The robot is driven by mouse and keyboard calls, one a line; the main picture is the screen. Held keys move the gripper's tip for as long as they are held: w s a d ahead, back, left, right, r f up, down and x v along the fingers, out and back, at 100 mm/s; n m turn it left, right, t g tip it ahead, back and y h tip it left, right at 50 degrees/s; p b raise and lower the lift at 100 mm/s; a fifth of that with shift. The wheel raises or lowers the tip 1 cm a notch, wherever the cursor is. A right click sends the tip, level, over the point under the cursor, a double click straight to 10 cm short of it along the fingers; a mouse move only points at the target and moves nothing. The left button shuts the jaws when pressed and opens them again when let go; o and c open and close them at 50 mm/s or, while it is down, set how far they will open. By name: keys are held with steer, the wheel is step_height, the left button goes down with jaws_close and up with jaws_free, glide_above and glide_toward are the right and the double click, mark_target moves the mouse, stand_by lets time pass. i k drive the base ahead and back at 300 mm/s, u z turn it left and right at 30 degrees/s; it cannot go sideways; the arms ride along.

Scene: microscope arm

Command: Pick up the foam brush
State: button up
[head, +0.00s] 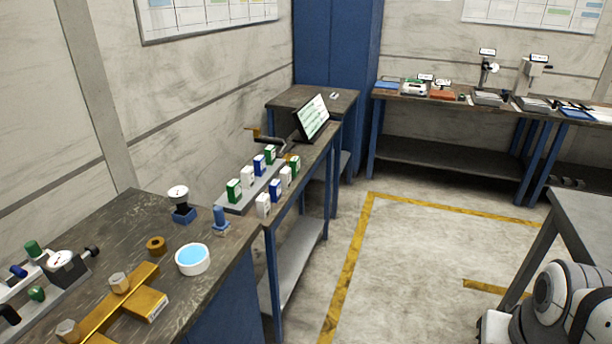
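I cannot make out a foam brush for certain in the head view. A small upright blue piece (220,218) stands near the right edge of the dark workbench (125,225) at the left; it is too small to tell what it is. White and black rounded arm links, which look like mine, show at the bottom right corner. My gripper is not in view, so its state and what it holds are hidden.
The bench also bears a white bowl of blue liquid (193,260), a brass ring (156,245), a dial gauge (179,196) and a brass bar fixture (118,305). Small boxes and a tablet (312,117) stand beyond. A grey table (585,215) is at right. The floor between is clear.

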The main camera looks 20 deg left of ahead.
mark_target(221, 228)
steer(key=i, duration=2.7)
steer(key=u, duration=3.75)
steer(key=i, duration=1)
steer(key=z, duration=0.05)
